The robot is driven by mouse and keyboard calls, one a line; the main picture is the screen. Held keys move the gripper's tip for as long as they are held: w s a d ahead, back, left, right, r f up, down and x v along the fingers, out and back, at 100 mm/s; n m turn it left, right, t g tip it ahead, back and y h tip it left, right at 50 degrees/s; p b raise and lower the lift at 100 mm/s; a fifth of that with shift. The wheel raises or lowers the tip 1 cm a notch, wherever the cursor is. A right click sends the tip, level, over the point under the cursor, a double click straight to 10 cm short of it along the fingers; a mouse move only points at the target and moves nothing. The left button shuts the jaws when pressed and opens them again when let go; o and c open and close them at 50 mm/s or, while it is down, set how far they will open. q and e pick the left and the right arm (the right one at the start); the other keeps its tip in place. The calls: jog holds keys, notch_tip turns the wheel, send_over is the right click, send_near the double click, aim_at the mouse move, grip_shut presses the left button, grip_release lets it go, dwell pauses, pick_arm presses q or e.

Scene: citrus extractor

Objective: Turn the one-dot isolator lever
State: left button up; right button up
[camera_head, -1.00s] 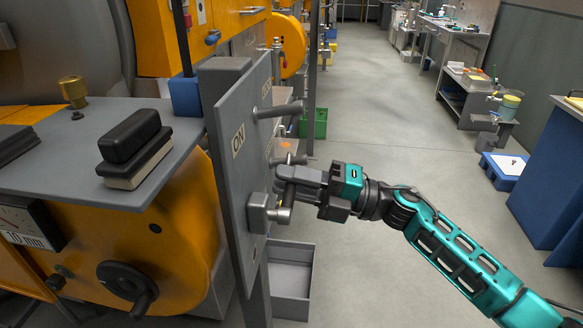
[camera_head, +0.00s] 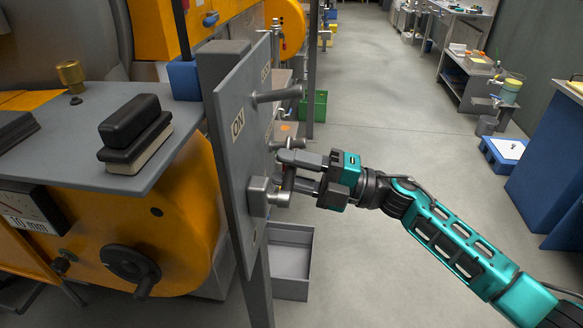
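A grey upright panel (camera_head: 226,155) marked ON stands left of centre, seen steeply from the side. Levers stick out from its face: an upper one (camera_head: 278,95), one partly hidden behind (camera_head: 283,140), and a lower one with a square hub (camera_head: 258,197). I cannot make out any dot marks. My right gripper (camera_head: 291,172) is at the lower lever, its dark fingers apart above and beside the lever's outer end. The lever's thin upright part shows near the fingertips; contact cannot be told. My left gripper is not in view.
A grey bench top (camera_head: 75,165) with a black-topped block (camera_head: 134,134) lies left of the panel. A grey open bin (camera_head: 292,262) stands on the floor below the lever. A blue cabinet (camera_head: 548,165) stands at right.

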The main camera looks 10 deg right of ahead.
jog(key=b+v, duration=0.2)
jog(key=v, duration=1.1)
notch_tip(320, 180, down, 13)
jog(key=s+a+m+t+h, duration=0.1)
jog(key=a+m+t+h, duration=0.1)
jog(key=m+t+h, duration=1.35)
jog(key=s+f+m+g+h, duration=0.1)
jog(key=s+f+m+g, duration=1)
jog(key=s+f+m, duration=0.2)
jog(key=shift+a+f+m+h, duration=0.2)
jog(key=shift+f+m+h, duration=0.25)
jog(key=shift+f, duration=0.5)
